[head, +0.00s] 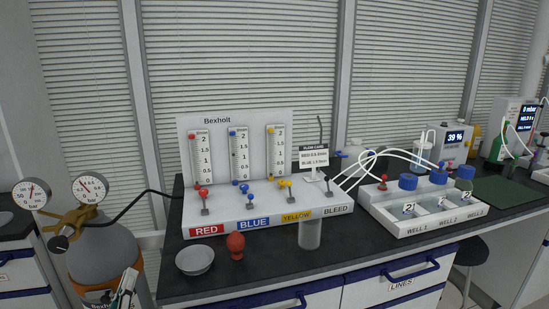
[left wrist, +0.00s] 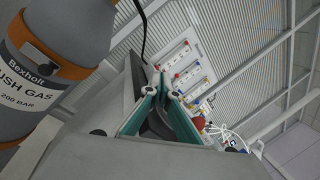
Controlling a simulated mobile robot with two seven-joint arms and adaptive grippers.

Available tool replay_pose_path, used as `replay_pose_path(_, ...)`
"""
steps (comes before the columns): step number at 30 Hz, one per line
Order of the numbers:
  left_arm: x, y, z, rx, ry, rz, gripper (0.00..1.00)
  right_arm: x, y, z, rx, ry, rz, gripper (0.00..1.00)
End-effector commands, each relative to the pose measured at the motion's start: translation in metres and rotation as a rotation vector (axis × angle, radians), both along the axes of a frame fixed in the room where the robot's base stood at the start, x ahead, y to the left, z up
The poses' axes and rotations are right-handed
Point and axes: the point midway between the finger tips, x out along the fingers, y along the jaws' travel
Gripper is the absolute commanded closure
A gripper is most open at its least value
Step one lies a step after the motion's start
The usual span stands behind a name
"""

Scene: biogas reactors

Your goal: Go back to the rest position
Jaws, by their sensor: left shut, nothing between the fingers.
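My left gripper (head: 130,276) shows at the bottom left of the head view, in front of the grey gas cylinder (head: 103,258) and left of the bench. Its fingers are shut and empty; the fingertips also show close together in the left wrist view (left wrist: 161,93). The gripper is apart from the grey dish (head: 195,261) and the red bulb (head: 236,246) on the bench's front edge. In the left wrist view, the gas cylinder (left wrist: 55,50) stands at the upper left. My right gripper is not in view.
The Bexholt flow panel (head: 235,120), with red, blue and yellow valves, stands on the dark bench (head: 270,262). A clear cylinder (head: 310,232) is at its front. The three-well tray (head: 408,228) with blue-capped bottles is to the right. A black hose (head: 130,207) runs from the regulator gauges (head: 90,189).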

Motion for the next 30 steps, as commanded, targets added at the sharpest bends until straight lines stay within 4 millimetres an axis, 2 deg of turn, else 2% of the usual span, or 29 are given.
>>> replay_pose_path(1,-0.018,0.016,-0.026,-0.181,0.065,0.059,1.0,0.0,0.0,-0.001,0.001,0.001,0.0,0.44)
replay_pose_path(3,-0.043,0.036,-0.062,-0.419,0.145,0.153,1.0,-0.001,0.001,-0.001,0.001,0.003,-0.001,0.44)
replay_pose_path(6,-0.085,0.055,-0.112,-0.71,0.247,0.293,1.0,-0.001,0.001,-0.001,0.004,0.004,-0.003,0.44)
replay_pose_path(9,-0.123,0.063,-0.149,-0.917,0.321,0.416,1.0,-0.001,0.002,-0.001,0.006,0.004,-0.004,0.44)
replay_pose_path(12,-0.155,0.065,-0.175,-1.061,0.373,0.515,1.0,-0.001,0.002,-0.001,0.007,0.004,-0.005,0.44)
replay_pose_path(18,-0.208,0.061,-0.21,-1.258,0.449,0.674,1.0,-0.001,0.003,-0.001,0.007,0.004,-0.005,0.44)
replay_pose_path(26,-0.268,0.049,-0.238,-1.441,0.524,0.858,1.0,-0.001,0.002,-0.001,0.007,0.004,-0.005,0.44)
replay_pose_path(30,-0.255,0.032,-0.245,-1.511,0.532,0.796,1.0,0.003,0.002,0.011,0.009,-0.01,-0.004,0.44)
